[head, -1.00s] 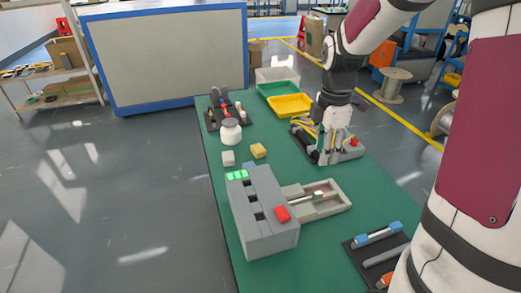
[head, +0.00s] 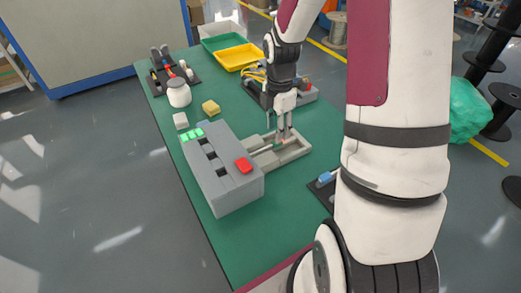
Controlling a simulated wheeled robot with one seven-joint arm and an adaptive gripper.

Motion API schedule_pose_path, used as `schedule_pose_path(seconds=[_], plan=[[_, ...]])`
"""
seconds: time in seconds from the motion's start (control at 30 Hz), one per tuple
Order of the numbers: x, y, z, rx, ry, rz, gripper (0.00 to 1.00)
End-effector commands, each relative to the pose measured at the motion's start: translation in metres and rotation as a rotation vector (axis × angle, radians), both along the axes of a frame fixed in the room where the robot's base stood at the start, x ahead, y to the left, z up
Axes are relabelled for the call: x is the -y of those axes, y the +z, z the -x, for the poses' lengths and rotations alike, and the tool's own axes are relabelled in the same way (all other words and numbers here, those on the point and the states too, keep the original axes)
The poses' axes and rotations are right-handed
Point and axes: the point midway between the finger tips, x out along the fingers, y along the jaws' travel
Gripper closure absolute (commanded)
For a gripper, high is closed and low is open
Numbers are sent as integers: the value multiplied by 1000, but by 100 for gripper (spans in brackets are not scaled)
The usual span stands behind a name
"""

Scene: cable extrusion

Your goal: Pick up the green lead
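I cannot make out a green lead for certain in the head view. My gripper (head: 279,138) points down over the shallow beige tray (head: 298,152) that adjoins the grey box. Its fingertips are at or just above a small slim item in the tray, with a reddish tint beside them. The fingers are too small to show whether they are closed on it.
Behind my gripper is a dark holder with yellow wires (head: 257,74). A yellow bin (head: 240,58), green bin (head: 222,42), white jar (head: 179,97), yellow block (head: 211,107) and pale block (head: 181,121) stand on the green table (head: 165,140). My arm partly hides a blue-topped rack (head: 325,178).

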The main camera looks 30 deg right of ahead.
Motion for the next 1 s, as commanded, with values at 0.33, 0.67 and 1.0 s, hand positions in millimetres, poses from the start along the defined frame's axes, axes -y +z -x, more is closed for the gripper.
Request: schedule_pose_path(seconds=[0.33,0.67,1.0], plan=[[-2,-43,2,-3,0,-2,60],[-2,-44,2,-2,-1,-1,78],[-2,-44,2,-1,0,-1,100]])
